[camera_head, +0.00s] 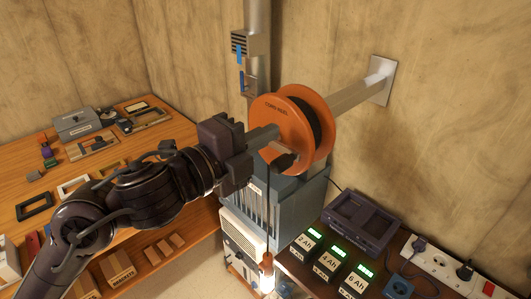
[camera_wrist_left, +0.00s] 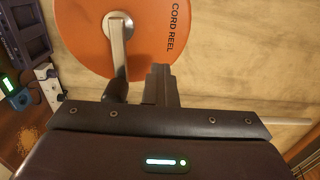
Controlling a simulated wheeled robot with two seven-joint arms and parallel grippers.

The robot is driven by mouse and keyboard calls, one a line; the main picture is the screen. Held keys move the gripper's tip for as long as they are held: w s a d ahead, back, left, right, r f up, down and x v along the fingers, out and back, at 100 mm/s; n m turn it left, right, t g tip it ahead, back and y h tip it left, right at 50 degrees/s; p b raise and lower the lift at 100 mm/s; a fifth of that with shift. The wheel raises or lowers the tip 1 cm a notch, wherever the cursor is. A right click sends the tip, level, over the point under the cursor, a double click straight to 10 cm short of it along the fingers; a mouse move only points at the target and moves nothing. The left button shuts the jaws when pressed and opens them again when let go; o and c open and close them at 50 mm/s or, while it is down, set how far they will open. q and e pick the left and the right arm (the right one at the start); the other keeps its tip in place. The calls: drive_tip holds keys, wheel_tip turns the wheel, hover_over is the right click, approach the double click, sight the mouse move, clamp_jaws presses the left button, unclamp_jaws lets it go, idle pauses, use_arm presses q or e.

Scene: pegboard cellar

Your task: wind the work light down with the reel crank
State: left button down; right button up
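The orange cord reel (camera_head: 283,120) sits on a grey wall arm; its face also fills the top of the left wrist view (camera_wrist_left: 85,40). Its silver crank arm (camera_wrist_left: 118,50) hangs down from the hub and ends in a dark handle (camera_wrist_left: 115,90), which also shows in the head view (camera_head: 285,161). My left gripper (camera_head: 265,136) is in front of the reel face. Its fingers (camera_wrist_left: 163,82) look shut together and empty, beside the handle and apart from it. The lit work light (camera_head: 266,266) hangs low on a dark cord. My right gripper is out of view.
A grey-blue cabinet (camera_head: 300,205) stands under the reel. Chargers with green displays (camera_head: 331,257) and a white power strip (camera_head: 440,265) lie on the right bench. The left wooden bench (camera_head: 125,165) holds frames, boxes and a metal case. A vertical pipe (camera_head: 257,40) runs behind the reel.

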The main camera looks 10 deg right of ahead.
use_arm(q)
wheel_tip(320, 180, up, 8)
drive_tip(key=w+a+p, duration=0.1)
drive_tip(key=w+p, duration=0.1)
drive_tip(key=p, duration=0.2)
drive_tip(key=shift+a+r+p, duration=0.2)
drive_tip(key=shift+p, duration=0.1)
drive_tip(key=c, duration=2.2)
unclamp_jaws()
drive_tip(key=c, duration=1)
unclamp_jaws()
drive_tip(key=v, duration=0.7)
